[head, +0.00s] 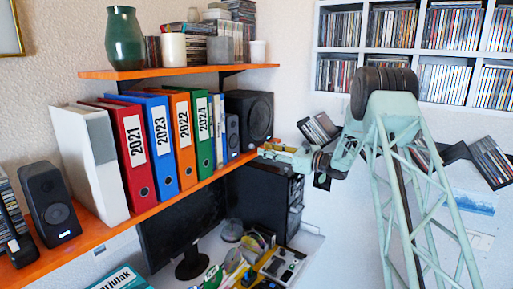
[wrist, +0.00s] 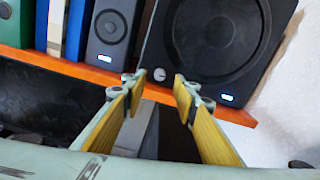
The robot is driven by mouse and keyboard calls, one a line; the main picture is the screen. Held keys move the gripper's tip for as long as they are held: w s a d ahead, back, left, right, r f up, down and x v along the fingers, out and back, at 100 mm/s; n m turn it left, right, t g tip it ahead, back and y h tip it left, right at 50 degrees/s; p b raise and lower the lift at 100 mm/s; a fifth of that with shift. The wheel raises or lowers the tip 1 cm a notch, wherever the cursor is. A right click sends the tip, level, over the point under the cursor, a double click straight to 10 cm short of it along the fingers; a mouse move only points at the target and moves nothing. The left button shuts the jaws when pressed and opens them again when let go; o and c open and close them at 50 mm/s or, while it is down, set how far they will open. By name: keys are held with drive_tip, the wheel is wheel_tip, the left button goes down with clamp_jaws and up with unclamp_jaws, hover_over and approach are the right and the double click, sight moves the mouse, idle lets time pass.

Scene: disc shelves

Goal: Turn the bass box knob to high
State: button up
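The bass box (head: 249,115) is a black speaker box at the right end of the orange shelf. In the wrist view its front (wrist: 205,75) shows a large round cone and a lit blue-white display at lower right. The small round silver knob (wrist: 159,74) is at its lower left corner, with its pointer too small to read. My gripper (wrist: 160,84) is open and empty, its two yellow-padded fingers on either side of the knob in the picture. Whether they touch the box I cannot tell. In the head view my gripper (head: 264,149) is at the box's lower front, and the knob is hidden.
A small grey speaker (wrist: 110,33) stands left of the bass box, beyond several coloured binders (head: 158,143). A black computer tower (head: 262,195) and monitor (head: 180,215) are underneath.

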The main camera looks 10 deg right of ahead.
sight(254, 146)
drive_tip(key=shift+p+x, duration=0.4)
drive_tip(key=shift+x, duration=2.55)
drive_tip(key=shift+f, duration=0.1)
drive_tip(key=c, duration=0.9)
drive_tip(key=shift+o, duration=0.2)
